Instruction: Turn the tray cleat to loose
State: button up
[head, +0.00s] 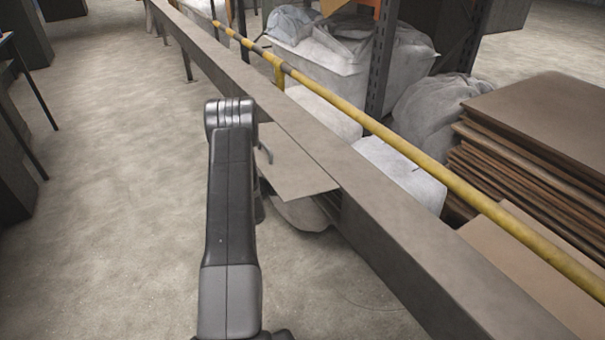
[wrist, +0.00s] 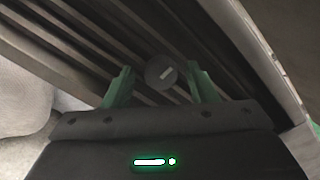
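In the head view my dark arm reaches forward beside a flat grey panel (head: 300,178) on the side of a long grey beam (head: 400,250). The cleat and fingers are hidden there.
A small bent hook (head: 265,150) stands on the panel close to my arm. A yellow rail (head: 400,147) runs behind the beam. White sacks (head: 400,172) and stacked brown boards (head: 545,140) lie beyond. The concrete floor (head: 110,200) to the left is clear.

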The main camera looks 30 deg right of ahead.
jog(key=s+a+p, duration=0.1)
jog(key=a, duration=1.2)
jog(key=shift+a, duration=0.35)
jog(key=w+d+b, duration=0.1)
jog(key=d, duration=1.2)
jog(key=shift+d, duration=0.4)
jog(key=shift+r, duration=0.1)
